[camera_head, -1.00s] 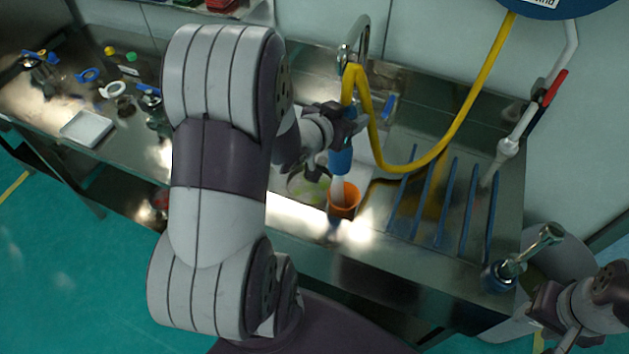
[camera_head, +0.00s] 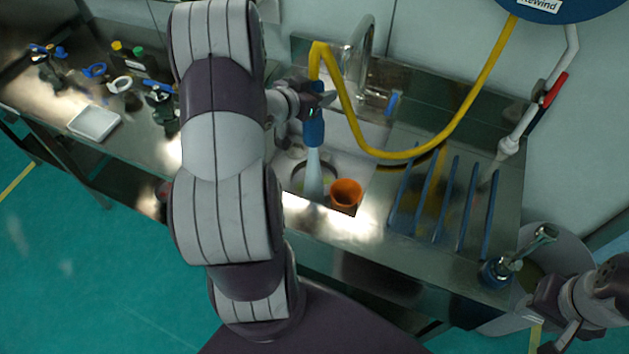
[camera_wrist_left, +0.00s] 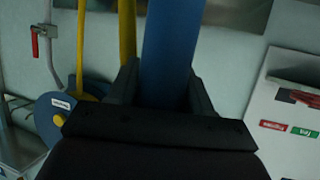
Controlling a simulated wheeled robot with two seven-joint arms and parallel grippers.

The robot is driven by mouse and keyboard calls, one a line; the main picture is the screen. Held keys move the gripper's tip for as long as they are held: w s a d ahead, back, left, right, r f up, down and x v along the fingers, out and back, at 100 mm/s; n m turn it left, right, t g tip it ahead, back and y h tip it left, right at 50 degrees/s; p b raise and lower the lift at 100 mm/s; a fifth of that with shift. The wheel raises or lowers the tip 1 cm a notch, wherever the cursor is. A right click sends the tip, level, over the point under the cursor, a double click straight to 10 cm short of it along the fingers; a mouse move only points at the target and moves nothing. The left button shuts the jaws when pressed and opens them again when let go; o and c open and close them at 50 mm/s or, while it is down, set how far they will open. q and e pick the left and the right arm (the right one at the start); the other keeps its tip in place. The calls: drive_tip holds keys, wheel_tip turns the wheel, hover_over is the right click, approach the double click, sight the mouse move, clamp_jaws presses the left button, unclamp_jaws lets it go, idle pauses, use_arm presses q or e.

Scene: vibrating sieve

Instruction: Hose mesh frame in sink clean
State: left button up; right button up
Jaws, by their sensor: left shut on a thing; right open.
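My left gripper (camera_head: 313,100) is above the sink and shut on the blue spray nozzle (camera_head: 313,128) of the yellow hose (camera_head: 418,155). In the left wrist view, the blue nozzle body (camera_wrist_left: 168,55) stands between the jaws of the left gripper (camera_wrist_left: 165,92). The nozzle points down, and a pale jet (camera_head: 313,172) comes from it into the sink (camera_head: 352,150). A round mesh frame (camera_head: 298,174) lies in the sink under the jet, partly hidden by it; how clean it is cannot be told. My right gripper (camera_head: 548,308) is open at the lower right, away from the sink.
An orange cup (camera_head: 345,194) stands in the sink, right of the jet. A faucet (camera_head: 358,48) is behind. Blue bars (camera_head: 462,200) lie on the right drainboard. A white tray (camera_head: 93,123) and small parts are on the left counter. A metal-and-blue tool (camera_head: 500,270) is near the right gripper.

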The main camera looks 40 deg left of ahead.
use_arm(q)
drive_tip(key=a, duration=0.2)
drive_tip(key=shift+w+a, duration=0.25)
drive_tip(key=shift+a, duration=0.05)
wheel_tip(320, 180, down, 9)
drive_tip(key=b, duration=0.6)
wheel_tip(320, 180, down, 3)
drive_tip(key=shift+r+b, duration=0.2)
drive_tip(key=shift+b, duration=0.9)
drive_tip(key=shift+d, duration=0.1)
